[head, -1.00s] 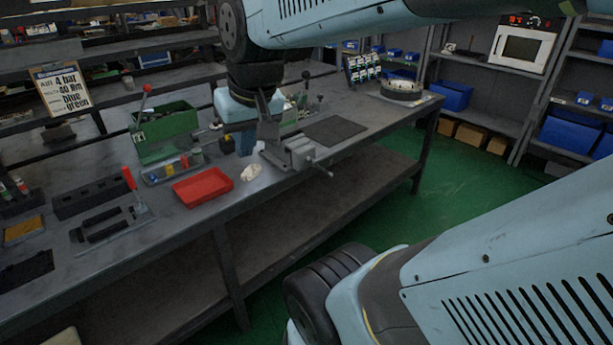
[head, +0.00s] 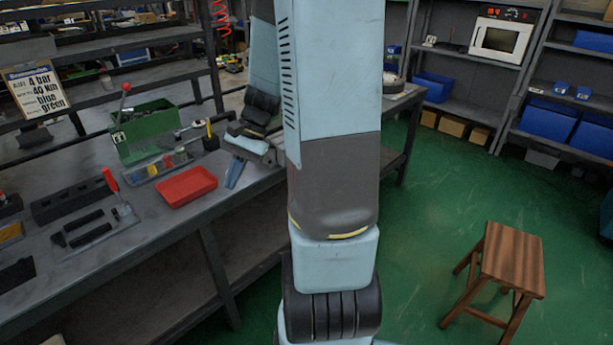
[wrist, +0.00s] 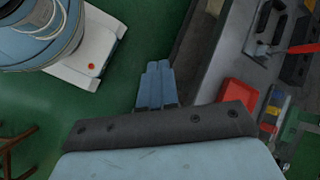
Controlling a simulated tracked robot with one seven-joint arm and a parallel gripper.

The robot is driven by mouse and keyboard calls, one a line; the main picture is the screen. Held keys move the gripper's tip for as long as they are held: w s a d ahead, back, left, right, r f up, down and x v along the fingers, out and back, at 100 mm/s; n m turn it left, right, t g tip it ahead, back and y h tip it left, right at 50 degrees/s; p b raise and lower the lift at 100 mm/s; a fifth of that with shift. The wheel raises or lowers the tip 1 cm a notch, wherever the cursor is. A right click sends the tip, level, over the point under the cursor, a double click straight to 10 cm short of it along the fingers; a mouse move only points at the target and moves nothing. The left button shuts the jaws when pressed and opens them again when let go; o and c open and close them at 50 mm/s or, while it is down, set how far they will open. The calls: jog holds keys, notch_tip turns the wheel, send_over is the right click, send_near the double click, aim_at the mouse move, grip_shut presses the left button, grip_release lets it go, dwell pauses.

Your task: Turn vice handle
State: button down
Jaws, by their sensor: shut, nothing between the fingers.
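My gripper (head: 231,182) is at the bench's front edge in the head view, just right of the red tray, with its blue fingers pointing down. In the wrist view its fingers (wrist: 158,66) lie together, shut and empty, over the green floor beside the bench edge. The vice and its handle cannot be made out in either current view. My upright arm and wrist cover the part of the bench where the vice showed earlier.
The workbench (head: 150,222) holds a red tray (head: 187,186), which also shows in the wrist view (wrist: 240,92), and a green box (head: 148,130). A red-handled lever (head: 111,181) stands at left. A wooden stool (head: 512,258) stands on open green floor at right.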

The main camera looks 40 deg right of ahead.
jog(key=w+d+f+m+t+y, duration=0.3)
jog(key=d+f+m+t+y, duration=0.1)
jog(key=d+f+m+t, duration=0.35)
jog(key=w+d+f+m+t+y, duration=0.3)
jog(key=d+f+m+t, duration=0.2)
jog(key=d+f+m, duration=0.35)
jog(key=s+d+f+m+t+h, duration=0.2)
jog(key=d+f+m+t+h, duration=0.45)
jog(key=m+h, duration=0.5)
jog(key=s+d+f+m+t+h, duration=0.2)
jog(key=d+f+m+t+h, duration=0.1)
jog(key=d+f+m+h, duration=0.75)
jog(key=w+d+r+m, duration=0.2)
jog(key=w+d+r, duration=0.2)
jog(key=w+r, duration=0.4)
jog(key=shift+w+m, duration=0.4)
jog(key=shift+w, duration=0.55)
